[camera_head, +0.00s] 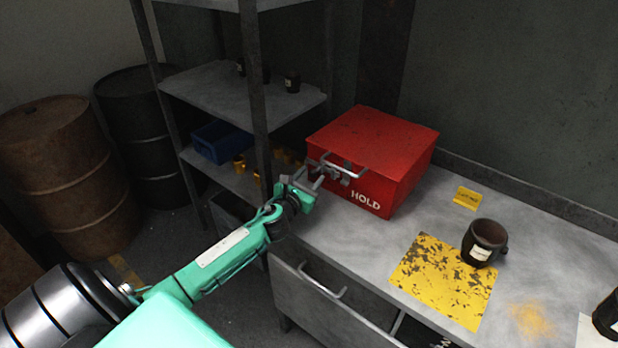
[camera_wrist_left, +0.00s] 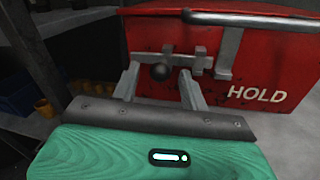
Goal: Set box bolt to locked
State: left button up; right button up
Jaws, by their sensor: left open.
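The red box (camera_head: 372,140) marked HOLD stands on the grey bench against the back wall. It also shows in the left wrist view (camera_wrist_left: 290,62). Its grey bolt (camera_wrist_left: 185,60) lies horizontally across the front face, with a dark round knob (camera_wrist_left: 160,71) at its left part. A grey handle bar (camera_wrist_left: 250,20) runs above it. My left gripper (camera_head: 322,176) is at the front face of the box. In the left wrist view its open fingers (camera_wrist_left: 158,88) stand on both sides below the knob, and I cannot tell whether they touch it. My right gripper is out of view.
A dark mug (camera_head: 484,243) stands by a worn yellow mat (camera_head: 440,282) on the bench. A yellow label (camera_head: 467,198) lies behind. A drawer handle (camera_head: 322,282) sticks out below.

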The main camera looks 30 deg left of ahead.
pick_arm(q)
jog(key=shift+c, duration=0.5)
grip_shut()
jog(key=shift+s+d+p, duration=0.15)
jog(key=shift+d+p, duration=0.3)
jog(key=shift+d, duration=1.45)
jog(key=shift+c, duration=0.4)
grip_release()
jog(key=shift+o, duration=0.9)
jog(key=shift+d, duration=0.15)
